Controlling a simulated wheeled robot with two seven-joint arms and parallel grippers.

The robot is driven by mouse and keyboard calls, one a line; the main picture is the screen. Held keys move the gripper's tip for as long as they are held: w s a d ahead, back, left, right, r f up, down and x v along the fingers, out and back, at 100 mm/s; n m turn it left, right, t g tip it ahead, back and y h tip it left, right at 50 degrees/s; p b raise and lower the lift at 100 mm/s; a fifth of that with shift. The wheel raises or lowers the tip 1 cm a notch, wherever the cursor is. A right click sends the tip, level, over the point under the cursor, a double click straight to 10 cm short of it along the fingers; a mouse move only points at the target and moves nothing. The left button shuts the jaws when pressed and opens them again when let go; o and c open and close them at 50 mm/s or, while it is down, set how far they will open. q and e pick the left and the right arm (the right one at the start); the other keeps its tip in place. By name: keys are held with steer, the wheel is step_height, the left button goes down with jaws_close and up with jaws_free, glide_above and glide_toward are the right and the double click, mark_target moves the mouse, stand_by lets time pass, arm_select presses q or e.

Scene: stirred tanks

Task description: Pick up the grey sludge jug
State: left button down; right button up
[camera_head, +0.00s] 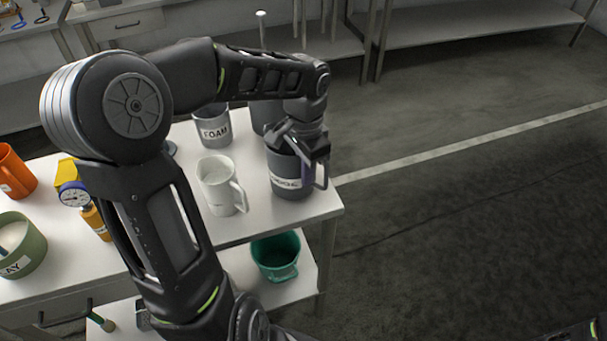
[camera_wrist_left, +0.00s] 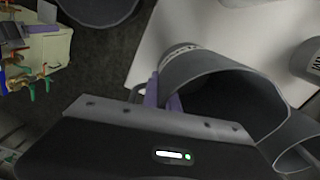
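The grey sludge jug (camera_head: 290,176) stands upright near the right end of the white table, its label partly readable and its handle on the right. In the left wrist view its open mouth and wall (camera_wrist_left: 215,70) fill the centre. My left gripper (camera_head: 312,150) is at the jug's upper right side, by the rim and handle. In the left wrist view its two pale purple fingers (camera_wrist_left: 164,97) are close together beside the jug's wall. I cannot tell whether they are closed on the handle.
A white jug (camera_head: 221,186) stands just left of the sludge jug, and a grey FOAM jug (camera_head: 213,127) behind it. A green container (camera_head: 275,257) sits on the lower shelf. An orange cup (camera_head: 14,172) and olive pot (camera_head: 22,245) are at the left. The floor to the right is clear.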

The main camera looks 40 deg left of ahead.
arm_select(q)
step_height(320, 180, up, 9)
steer(key=shift+f, duration=0.2)
